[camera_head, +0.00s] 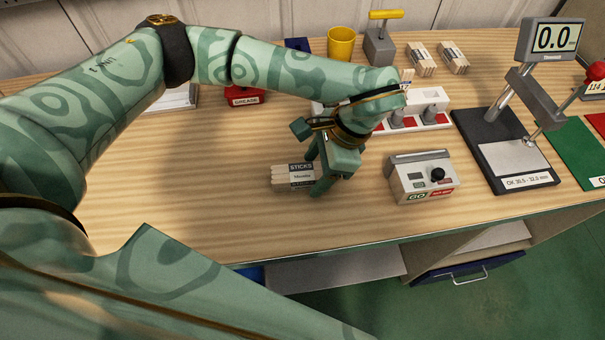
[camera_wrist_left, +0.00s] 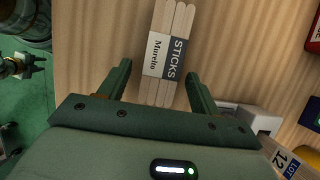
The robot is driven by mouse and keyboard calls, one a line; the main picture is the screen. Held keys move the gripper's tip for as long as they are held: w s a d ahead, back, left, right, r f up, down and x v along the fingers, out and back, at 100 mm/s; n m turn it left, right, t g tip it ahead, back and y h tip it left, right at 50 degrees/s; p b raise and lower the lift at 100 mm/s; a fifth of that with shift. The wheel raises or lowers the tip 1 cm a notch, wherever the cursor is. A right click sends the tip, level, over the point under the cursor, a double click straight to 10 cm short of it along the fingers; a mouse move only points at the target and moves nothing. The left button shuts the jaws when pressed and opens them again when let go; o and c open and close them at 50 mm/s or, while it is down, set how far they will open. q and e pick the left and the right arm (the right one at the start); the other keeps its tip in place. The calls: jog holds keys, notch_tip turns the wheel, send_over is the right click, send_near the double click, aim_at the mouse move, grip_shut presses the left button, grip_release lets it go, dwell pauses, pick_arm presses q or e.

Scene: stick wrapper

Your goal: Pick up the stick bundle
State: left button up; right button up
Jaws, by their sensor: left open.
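The stick bundle (camera_head: 294,177) lies flat on the wooden bench. It is several pale flat sticks in a white and dark band marked STICKS. My left gripper (camera_head: 318,178) points down at the bundle's right end in the head view and hides part of it. In the left wrist view my left gripper (camera_wrist_left: 158,70) is open, with one finger on each side of the bundle (camera_wrist_left: 168,45) and visible gaps between. A dark jointed part that looks like my right gripper (camera_wrist_left: 24,66) shows small at the left edge there, over the floor; its jaw state is unclear.
Behind are a white fixture with red patches (camera_head: 430,105), a yellow cup (camera_head: 341,43) and more bundles (camera_head: 422,60). A gauge stand (camera_head: 510,155) is farther right. The bench front is clear.

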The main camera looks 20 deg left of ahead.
pick_arm(q)
jog(key=shift+a+f, duration=0.1)
jog(key=shift+f, duration=0.25)
jog(key=shift+r, duration=0.1)
jog(key=c, duration=1.1)
jog(key=shift+s, duration=0.1)
jog(key=shift+r, duration=0.1)
